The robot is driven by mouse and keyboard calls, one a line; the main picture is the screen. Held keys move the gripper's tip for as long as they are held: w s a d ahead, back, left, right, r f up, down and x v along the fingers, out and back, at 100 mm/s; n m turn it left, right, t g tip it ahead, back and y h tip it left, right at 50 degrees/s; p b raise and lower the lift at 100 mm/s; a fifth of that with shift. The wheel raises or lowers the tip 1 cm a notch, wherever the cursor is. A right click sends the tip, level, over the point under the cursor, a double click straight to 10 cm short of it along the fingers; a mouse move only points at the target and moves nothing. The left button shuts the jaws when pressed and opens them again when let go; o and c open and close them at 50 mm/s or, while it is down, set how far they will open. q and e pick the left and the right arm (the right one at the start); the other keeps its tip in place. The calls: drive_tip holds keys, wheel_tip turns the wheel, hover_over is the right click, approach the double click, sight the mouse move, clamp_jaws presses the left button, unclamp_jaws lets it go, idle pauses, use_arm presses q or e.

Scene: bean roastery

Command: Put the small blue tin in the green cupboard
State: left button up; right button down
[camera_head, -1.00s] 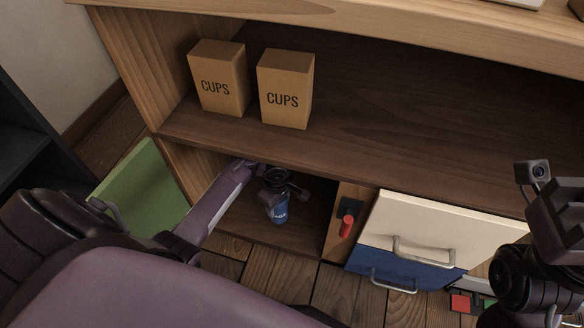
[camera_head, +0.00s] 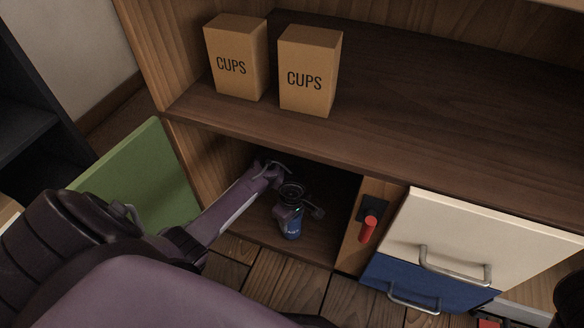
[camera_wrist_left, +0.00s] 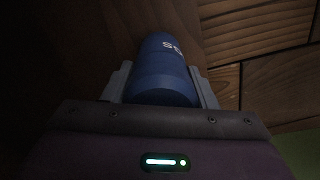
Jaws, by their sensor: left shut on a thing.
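The small blue tin (camera_head: 292,229) is inside the green cupboard's compartment (camera_head: 252,226), close to its floor. Whether it touches the floor I cannot tell. My left gripper (camera_head: 291,212) reaches into the compartment and is shut on the tin. In the left wrist view the tin (camera_wrist_left: 162,72) sits between the two grey fingers, with part of its white lettering showing. The green cupboard door (camera_head: 150,180) stands open at the left. My right gripper is not in view; only a dark bit of something shows at the right edge.
Two CUPS boxes (camera_head: 236,58) stand on the shelf above the compartment. A red handle (camera_head: 368,229) is on the divider to the right. A cream drawer (camera_head: 450,232) and a blue drawer (camera_head: 425,285) with metal handles are further right.

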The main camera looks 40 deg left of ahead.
use_arm(q)
drive_tip(key=shift+f, duration=0.15)
drive_tip(key=shift+f, duration=0.15)
drive_tip(key=o, duration=1.1)
drive_tip(key=shift+o, duration=0.2)
